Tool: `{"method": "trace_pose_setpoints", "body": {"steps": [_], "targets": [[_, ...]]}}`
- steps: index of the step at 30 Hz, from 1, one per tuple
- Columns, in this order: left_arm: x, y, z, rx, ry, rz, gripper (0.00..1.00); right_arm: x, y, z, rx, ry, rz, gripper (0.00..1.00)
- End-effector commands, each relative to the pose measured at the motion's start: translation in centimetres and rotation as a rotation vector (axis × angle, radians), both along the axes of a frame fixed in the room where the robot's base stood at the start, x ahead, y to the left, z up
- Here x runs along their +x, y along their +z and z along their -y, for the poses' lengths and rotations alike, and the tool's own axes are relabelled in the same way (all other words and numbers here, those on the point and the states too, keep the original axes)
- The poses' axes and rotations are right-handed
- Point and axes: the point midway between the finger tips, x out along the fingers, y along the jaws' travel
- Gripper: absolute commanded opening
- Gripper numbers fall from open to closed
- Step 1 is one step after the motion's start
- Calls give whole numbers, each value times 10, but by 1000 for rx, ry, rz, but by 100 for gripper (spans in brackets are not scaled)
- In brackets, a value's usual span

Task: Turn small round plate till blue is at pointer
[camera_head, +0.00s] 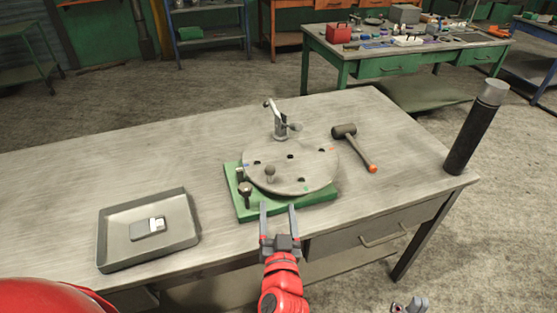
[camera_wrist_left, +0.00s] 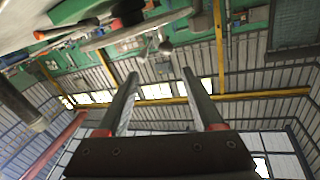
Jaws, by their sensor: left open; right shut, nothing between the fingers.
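The small round plate (camera_head: 308,165) is a grey disc with dark holes and an upright knob (camera_head: 270,173) near its front left. It sits on a green base (camera_head: 322,197). A blue mark (camera_head: 247,166) is at its left rim, a red mark at the right and a green one at the front. I cannot tell for certain which part is the pointer. My left gripper (camera_head: 278,208) is open and empty at the base's front edge, apart from the knob; its fingers also show in the left wrist view (camera_wrist_left: 160,75). My right gripper (camera_head: 417,303) is shut at the bottom edge, partly cut off.
A dark-knobbed lever (camera_head: 245,190) stands at the base's left corner. A grey fixture with a white piece (camera_head: 279,122) stands behind the plate. A mallet (camera_head: 352,145) lies right, a tray (camera_head: 188,238) left, and a dark cylinder (camera_head: 472,132) stands at the right corner.

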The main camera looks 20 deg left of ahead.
Motion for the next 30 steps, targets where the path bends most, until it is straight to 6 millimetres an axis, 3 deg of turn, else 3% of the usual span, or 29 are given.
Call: {"method": "trace_pose_setpoints", "body": {"steps": [5, 10, 12, 21, 30], "targets": [[2, -2, -11, -22, 37, -3, 68, 0, -8, 0, 0, 0, 0, 0], [25, -4, -21, -22, 39, 2, 68, 0, -27, 0, 0, 0, 0, 0], [41, 6, -27, -18, 41, -5, 68, 0, -8, 0, 0, 0, 0, 0], [109, 6, -52, -19, 37, -5, 68, 0, 17, 0, 0, 0, 0, 0], [151, 3, -65, -17, 30, -2, 68, 0, 28, 0, 0, 0, 0, 0]]}}
